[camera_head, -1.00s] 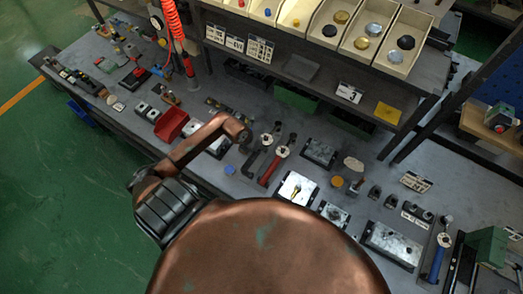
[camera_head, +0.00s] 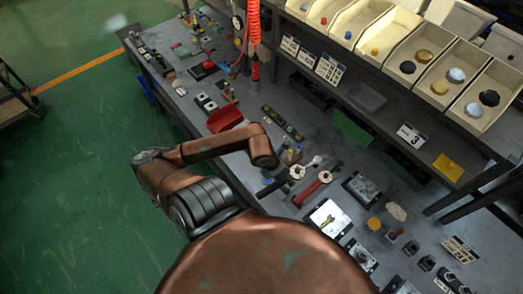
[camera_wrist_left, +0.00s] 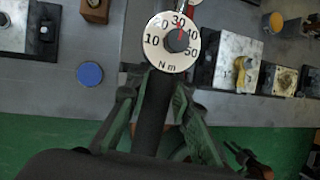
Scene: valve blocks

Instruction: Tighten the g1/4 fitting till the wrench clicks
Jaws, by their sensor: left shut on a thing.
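In the left wrist view my left gripper (camera_wrist_left: 157,92) is shut around the black handle of a torque wrench (camera_wrist_left: 153,125). Its white dial (camera_wrist_left: 172,42) is marked in N m, with a red mark near 30. In the head view this wrench's dial (camera_head: 297,172) lies just beyond my left wrist, which hides the fingers. A second wrench with a red handle (camera_head: 308,193) lies beside it. A pale block with a brass-coloured fitting (camera_wrist_left: 243,73) is right of the dial; it also shows in the head view (camera_head: 329,219). I cannot tell which fitting is g1/4. My right gripper is out of view.
A blue disc (camera_wrist_left: 89,74) lies left of the wrench. Another block (camera_wrist_left: 284,81) sits further right. A red bin (camera_head: 224,118) stands on the bench behind my arm. Shelf bins (camera_head: 440,80) stand along the back. Green floor is open at left.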

